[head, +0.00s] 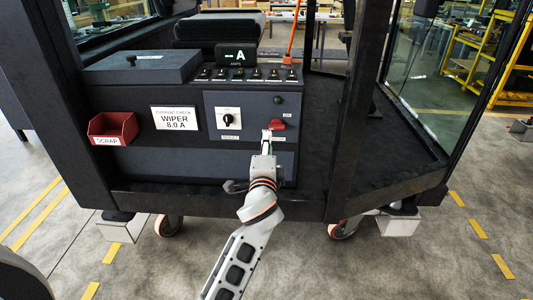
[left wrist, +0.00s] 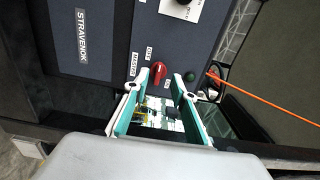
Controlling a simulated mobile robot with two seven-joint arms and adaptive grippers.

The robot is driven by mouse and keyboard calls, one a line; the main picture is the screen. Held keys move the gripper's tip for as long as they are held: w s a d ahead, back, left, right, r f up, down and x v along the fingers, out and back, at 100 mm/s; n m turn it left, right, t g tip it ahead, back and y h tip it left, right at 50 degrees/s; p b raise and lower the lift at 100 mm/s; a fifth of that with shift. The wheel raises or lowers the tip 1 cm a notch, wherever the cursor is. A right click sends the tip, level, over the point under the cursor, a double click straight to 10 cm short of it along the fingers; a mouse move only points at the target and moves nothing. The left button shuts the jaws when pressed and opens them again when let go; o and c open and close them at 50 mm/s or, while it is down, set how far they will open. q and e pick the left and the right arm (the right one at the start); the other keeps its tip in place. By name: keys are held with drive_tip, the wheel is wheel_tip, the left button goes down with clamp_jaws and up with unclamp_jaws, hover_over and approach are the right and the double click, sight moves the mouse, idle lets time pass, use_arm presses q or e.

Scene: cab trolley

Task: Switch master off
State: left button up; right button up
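The red master switch (head: 277,124) is on the front panel of the dark console, below a small green lamp (head: 278,99). In the left wrist view the red switch (left wrist: 158,72) shows beside labels reading "MASTER" and "OFF", with the green lamp (left wrist: 190,77) to its right. My left gripper (head: 267,136) is just below and left of the switch in the head view. In the left wrist view its fingers (left wrist: 158,84) are spread, with the switch showing between and just beyond the tips. Contact cannot be told. My right gripper is not in view.
A white-plated selector knob (head: 228,117) is left of the switch. A row of toggles (head: 250,74) and a display (head: 236,55) are above. A red scrap bin (head: 113,129) and a "WIPER 8.0 A" card (head: 174,118) are farther left. A dark cab post (head: 362,110) stands right.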

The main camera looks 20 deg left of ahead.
use_arm(q)
drive_tip(key=shift+v, duration=2.05)
